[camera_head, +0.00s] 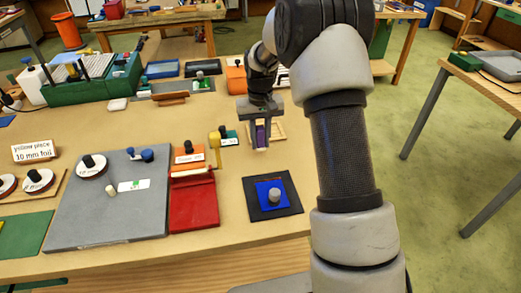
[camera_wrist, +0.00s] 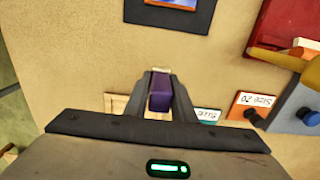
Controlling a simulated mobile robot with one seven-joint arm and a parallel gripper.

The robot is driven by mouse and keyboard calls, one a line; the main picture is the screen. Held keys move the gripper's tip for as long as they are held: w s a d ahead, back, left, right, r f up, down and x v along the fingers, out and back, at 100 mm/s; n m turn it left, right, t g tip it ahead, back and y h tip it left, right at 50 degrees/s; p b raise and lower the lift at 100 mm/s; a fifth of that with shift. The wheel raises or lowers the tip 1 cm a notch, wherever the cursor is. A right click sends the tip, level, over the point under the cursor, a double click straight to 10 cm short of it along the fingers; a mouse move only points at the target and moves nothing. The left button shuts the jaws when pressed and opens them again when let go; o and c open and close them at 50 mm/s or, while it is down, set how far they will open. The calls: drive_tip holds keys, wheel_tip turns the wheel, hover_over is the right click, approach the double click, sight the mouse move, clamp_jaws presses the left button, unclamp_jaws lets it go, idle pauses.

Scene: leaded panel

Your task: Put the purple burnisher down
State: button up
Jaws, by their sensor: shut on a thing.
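The purple burnisher (camera_head: 261,132) is a small purple block held in my gripper (camera_head: 261,139) above the table. It also shows in the wrist view (camera_wrist: 160,95), between the two fingers of my gripper (camera_wrist: 159,92). The fingers are shut on it. A pale wooden frame or tray (camera_head: 277,133) lies on the table behind and beside the gripper. In the wrist view the frame (camera_wrist: 116,104) is partly hidden by the gripper. I cannot tell how high the burnisher is above the table.
A black mat (camera_head: 287,189) with a blue square lies nearer. A red case (camera_head: 193,207), a grey board (camera_head: 110,205) and an orange labelled block (camera_head: 187,156) are to the left. A green labelled block (camera_head: 229,139) and a yellow-handled tool (camera_head: 214,148) stand close left. Bare tabletop lies between gripper and mat.

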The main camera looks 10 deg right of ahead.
sight(260, 149)
drive_tip(key=shift+f, duration=2.05)
drive_tip(key=shift+f, duration=0.1)
drive_tip(key=o, duration=1)
